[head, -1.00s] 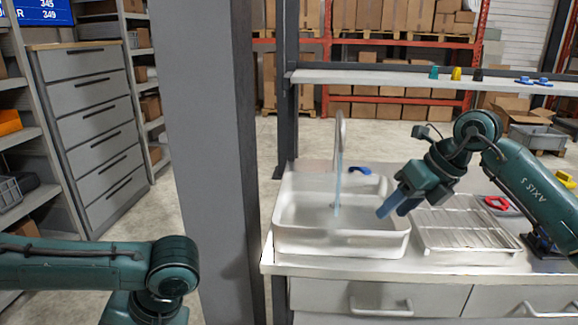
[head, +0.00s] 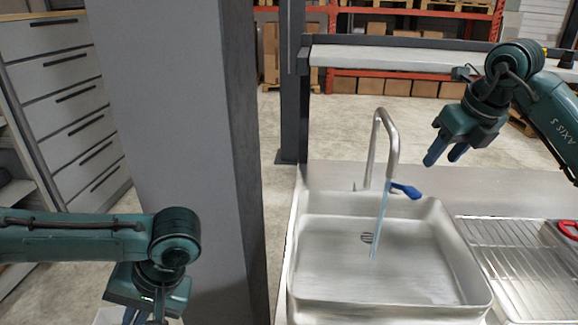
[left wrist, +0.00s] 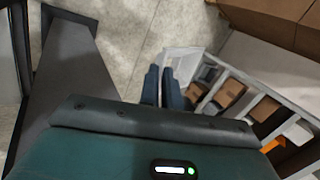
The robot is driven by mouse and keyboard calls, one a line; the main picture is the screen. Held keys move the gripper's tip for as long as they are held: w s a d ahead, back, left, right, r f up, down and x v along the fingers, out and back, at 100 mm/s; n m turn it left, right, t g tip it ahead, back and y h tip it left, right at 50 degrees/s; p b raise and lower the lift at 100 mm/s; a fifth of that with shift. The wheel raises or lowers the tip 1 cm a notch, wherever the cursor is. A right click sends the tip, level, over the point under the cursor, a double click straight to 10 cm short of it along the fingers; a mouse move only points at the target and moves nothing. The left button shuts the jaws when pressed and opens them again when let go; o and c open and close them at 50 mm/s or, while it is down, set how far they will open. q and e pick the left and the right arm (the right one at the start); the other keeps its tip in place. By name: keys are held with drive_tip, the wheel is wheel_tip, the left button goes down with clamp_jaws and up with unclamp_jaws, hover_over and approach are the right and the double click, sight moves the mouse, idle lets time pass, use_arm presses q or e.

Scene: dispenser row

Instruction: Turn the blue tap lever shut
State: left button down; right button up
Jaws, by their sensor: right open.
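The blue tap lever (head: 406,190) sticks out to the right from the base of the metal tap (head: 388,140), behind the sink. A stream of water (head: 379,225) runs from the spout into the sink basin (head: 340,275). My right gripper (head: 443,157) is open and empty, pointing down and left, above and to the right of the lever, and apart from it. My left gripper (head: 142,318) is low at the left, partly cut off by the picture edge. Its fingers show close together in the left wrist view (left wrist: 163,87), with nothing seen between them.
A wire drying rack (head: 520,265) stands right of the sink, with a red object (head: 568,229) at its far right. A grey pillar (head: 180,110) stands between my left arm and the sink. A shelf (head: 400,58) runs behind the counter. The counter behind the rack is clear.

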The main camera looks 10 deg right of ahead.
sight(415, 192)
drive_tip(key=x, duration=1.1)
clamp_jaws()
idle(0.3)
